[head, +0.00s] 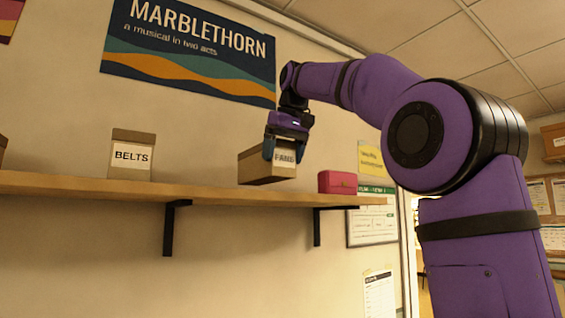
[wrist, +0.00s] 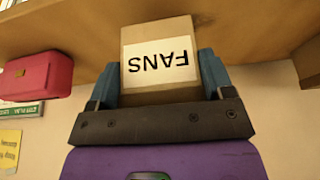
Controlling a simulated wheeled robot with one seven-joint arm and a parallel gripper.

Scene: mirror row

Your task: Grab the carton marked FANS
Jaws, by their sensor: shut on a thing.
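The carton marked FANS (head: 262,165) is a brown box with a white label, at the wooden shelf in the head view. My gripper (head: 286,150) comes at it from above and is shut on it, one finger on each side of the labelled face. In the wrist view the FANS carton (wrist: 158,62) sits between the two blue fingers of my gripper (wrist: 160,85), its label upside down. The carton looks slightly tilted in the head view.
The wooden shelf (head: 100,187) carries a carton marked BELTS (head: 132,155) to the left and a red box (head: 337,182) close on the right. Part of another box (head: 2,150) shows at the left edge. A poster (head: 190,50) hangs on the wall above.

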